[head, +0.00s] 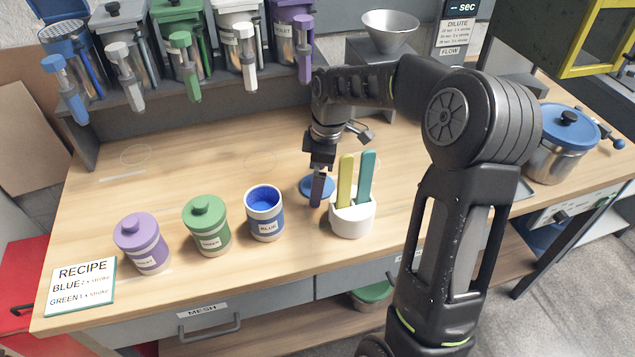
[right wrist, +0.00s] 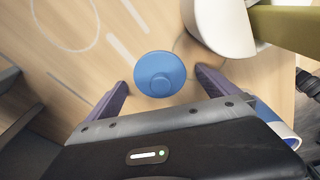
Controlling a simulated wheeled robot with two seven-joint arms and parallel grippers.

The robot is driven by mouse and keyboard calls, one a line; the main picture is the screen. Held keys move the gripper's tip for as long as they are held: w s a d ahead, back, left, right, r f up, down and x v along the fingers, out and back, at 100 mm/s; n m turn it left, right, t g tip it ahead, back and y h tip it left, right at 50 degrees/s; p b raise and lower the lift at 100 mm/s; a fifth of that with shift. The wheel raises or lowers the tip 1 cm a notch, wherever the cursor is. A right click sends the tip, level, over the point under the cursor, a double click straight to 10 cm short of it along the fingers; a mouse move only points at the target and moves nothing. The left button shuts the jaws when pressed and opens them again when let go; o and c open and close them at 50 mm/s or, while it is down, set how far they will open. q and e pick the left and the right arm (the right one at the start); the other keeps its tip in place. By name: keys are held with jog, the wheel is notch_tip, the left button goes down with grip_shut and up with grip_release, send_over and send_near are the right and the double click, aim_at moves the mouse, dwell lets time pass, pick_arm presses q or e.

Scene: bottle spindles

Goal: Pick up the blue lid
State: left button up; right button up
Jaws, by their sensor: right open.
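The blue lid (head: 312,184) lies on the wooden table behind the white holder, partly hidden by my right gripper in the head view. In the right wrist view the round blue lid (right wrist: 160,74), with its knob facing the camera, appears ahead of and between the fingers. My right gripper (head: 318,200) points down at the lid and is open; its two purple fingers (right wrist: 162,82) are spread to either side of the lid. Nothing is held. The open blue jar (head: 265,224) stands left of the gripper, labelled BLUE. My left gripper is not in view.
A white holder (head: 352,218) with yellow and teal sticks stands close right of my gripper. Lidded green (head: 208,237) and purple (head: 146,255) jars stand further left. A recipe card (head: 80,287) lies at the front left. Dispensers line the back shelf. The table behind the jars is mostly clear.

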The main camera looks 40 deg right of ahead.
jog(key=shift+c, duration=0.2)
dwell(0.4)
jog(key=c, duration=1.5)
notch_tip(320, 180, up, 10)
jog(key=shift+f+b, duration=0.2)
jog(key=shift+b, duration=0.3)
jog(key=shift+r, duration=0.2)
